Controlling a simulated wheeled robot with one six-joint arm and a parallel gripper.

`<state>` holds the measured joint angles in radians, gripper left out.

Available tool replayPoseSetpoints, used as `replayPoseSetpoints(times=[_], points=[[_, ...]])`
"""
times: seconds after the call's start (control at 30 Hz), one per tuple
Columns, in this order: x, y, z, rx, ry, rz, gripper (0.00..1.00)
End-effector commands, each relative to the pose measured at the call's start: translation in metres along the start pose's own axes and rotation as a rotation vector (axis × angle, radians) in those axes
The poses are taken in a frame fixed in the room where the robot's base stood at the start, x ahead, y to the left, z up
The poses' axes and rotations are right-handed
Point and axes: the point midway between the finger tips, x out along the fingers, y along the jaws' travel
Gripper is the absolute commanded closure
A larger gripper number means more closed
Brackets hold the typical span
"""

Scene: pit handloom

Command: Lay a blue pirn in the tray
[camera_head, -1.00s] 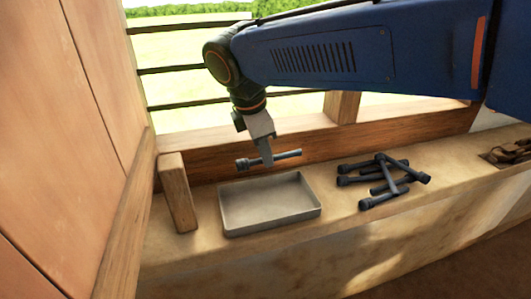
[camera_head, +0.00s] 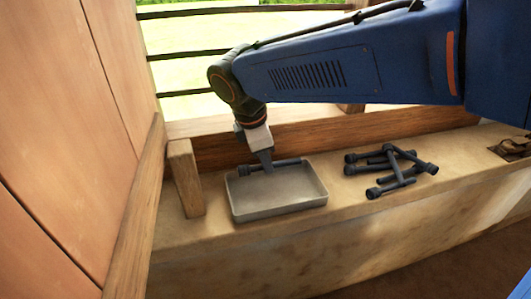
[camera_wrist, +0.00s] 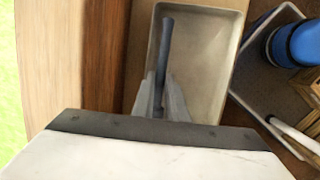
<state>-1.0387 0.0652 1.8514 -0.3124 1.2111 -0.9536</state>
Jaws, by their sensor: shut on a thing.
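The pale grey tray (camera_head: 280,207) sits on the ledge in the head view. It also shows in the wrist view (camera_wrist: 208,62). My gripper (camera_head: 267,167) points down over the tray's far side and is shut on a dark, blue-grey pirn (camera_head: 288,162). The pirn lies level, roughly along the tray's back rim. In the wrist view the pirn (camera_wrist: 167,45) runs lengthwise over the tray, between my fingertips (camera_wrist: 160,95). Whether it touches the tray floor I cannot tell. Several similar dark pirns (camera_head: 392,163) lie heaped to the tray's right.
A short wooden post (camera_head: 186,178) stands close left of the tray. A wooden beam (camera_head: 340,128) runs behind it. A dark item (camera_head: 512,148) lies at the far right of the ledge. The wrist view shows a blue cylinder (camera_wrist: 296,44) beyond the tray, at right.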

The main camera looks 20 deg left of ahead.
Motion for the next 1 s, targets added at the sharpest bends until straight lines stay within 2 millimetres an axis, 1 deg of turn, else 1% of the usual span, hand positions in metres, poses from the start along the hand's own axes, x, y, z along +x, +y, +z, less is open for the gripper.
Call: replayPoseSetpoints(times=[0.2, 0.43, 0.6, 1.0], points=[[0.017, -0.003, -0.004, 0.0, 0.0, -0.001, 1.0], [0.029, -0.005, -0.007, 0.001, 0.0, 0.0, 1.0], [0.033, -0.006, -0.008, 0.0, 0.0, -0.001, 1.0], [0.033, -0.006, -0.008, 0.0, 0.0, 0.0, 1.0]])
